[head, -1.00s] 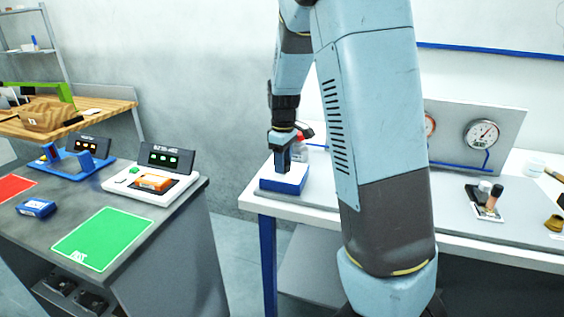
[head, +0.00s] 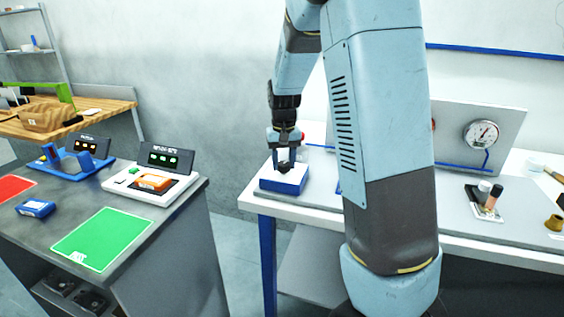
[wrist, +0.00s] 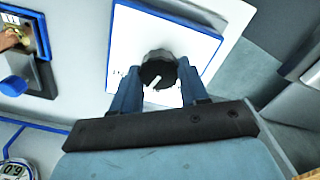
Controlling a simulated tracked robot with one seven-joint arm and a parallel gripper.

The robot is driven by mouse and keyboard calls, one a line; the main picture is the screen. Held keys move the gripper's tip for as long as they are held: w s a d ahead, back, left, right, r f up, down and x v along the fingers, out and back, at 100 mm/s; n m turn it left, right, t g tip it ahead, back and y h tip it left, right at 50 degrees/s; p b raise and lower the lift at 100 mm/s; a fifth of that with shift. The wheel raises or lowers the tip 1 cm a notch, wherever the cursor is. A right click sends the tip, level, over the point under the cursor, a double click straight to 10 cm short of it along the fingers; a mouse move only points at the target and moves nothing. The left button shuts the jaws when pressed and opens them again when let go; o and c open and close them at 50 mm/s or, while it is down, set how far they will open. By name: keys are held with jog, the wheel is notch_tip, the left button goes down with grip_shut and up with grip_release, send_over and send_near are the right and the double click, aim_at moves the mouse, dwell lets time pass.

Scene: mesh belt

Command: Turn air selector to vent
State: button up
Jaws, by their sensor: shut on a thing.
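The air selector is a blue box with a white top (head: 282,184) on the left end of the white bench. In the wrist view its white face (wrist: 135,38) carries a dark round knob (wrist: 158,68) with a white pointer mark. The pointer slants toward the lower left of that picture. My gripper (wrist: 160,82) has one blue finger on each side of the knob and is shut on it. In the head view my gripper (head: 285,164) points down onto the box. The face's small labels are partly hidden by the fingers and cannot be read.
A panel with a round gauge (head: 482,134) stands at the back of the bench.

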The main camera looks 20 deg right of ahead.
aim_at(283, 163)
jog(key=m, duration=0.5)
jog(key=shift+w+r+m, duration=0.1)
jog(key=shift+m, duration=0.2)
dwell(0.4)
jog(key=o, duration=1.1)
jog(key=shift+c, duration=0.2)
notch_tip(283, 163, up, 14)
jog(key=shift+f, duration=0.2)
jog(key=s+r+n+t, duration=0.3)
jog(key=s+n+t, duration=0.2)
jog(key=s, duration=2.4)
jog(key=shift+a+n+t, duration=0.3)
jog(key=shift+n, duration=0.7)
